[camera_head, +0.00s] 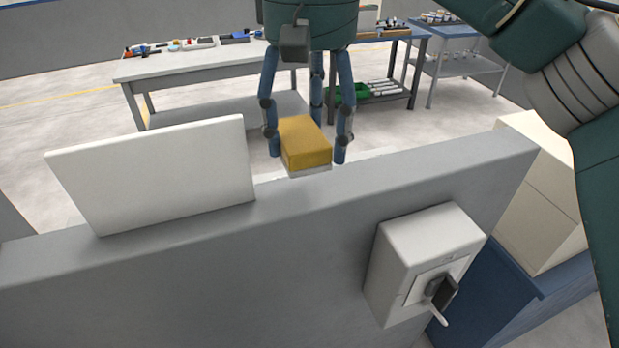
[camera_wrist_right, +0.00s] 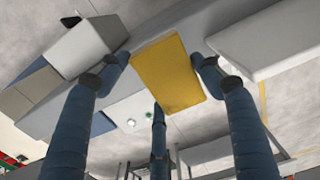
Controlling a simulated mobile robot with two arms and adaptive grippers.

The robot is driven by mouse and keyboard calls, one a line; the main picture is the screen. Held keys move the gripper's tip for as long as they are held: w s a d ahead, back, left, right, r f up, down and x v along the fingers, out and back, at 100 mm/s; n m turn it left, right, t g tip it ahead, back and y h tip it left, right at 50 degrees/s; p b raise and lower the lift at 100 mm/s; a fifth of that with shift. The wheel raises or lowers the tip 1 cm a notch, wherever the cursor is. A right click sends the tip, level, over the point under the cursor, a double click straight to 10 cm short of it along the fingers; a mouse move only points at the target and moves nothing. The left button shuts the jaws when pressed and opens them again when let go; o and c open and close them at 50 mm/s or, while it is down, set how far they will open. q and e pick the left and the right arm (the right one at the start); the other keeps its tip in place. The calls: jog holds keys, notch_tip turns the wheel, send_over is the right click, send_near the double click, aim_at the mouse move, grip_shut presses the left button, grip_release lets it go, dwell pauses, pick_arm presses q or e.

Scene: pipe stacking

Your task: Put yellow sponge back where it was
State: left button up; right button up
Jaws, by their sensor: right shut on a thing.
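The yellow sponge (camera_head: 306,150) has a pale underside and sits between the fingers of my right gripper (camera_head: 306,146) in the head view. The gripper points down and is shut on the sponge, with blue fingers on either side. The sponge is at the top of a grey partition wall (camera_head: 330,215); I cannot tell whether it touches the top. In the wrist view the sponge (camera_wrist_right: 168,73) shows its broad yellow face between the fingertips (camera_wrist_right: 162,80). My left gripper is not in view.
A white panel (camera_head: 155,175) stands on the wall top, left of the sponge. A white switch box (camera_head: 425,250) is on the wall's near face. Beige boxes (camera_head: 540,200) stand at the right. A workbench (camera_head: 190,65) with small items is behind. The wall top right of the sponge is clear.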

jog(key=f, duration=0.1)
jog(key=w+f, duration=0.1)
jog(key=f, duration=0.1)
jog(key=shift+f, duration=0.15)
jog(key=shift+s+f, duration=0.25)
jog(key=shift+f, duration=0.6)
notch_tip(320, 180, down, 2)
jog(key=shift+f+p, duration=0.1)
jog(key=shift+p, duration=0.4)
jog(key=shift+w+f, duration=0.1)
jog(key=shift+f, duration=0.1)
jog(key=o, duration=1)
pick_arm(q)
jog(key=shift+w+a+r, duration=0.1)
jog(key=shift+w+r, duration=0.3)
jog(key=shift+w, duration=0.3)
pick_arm(e)
jog(key=shift+o, duration=0.2)
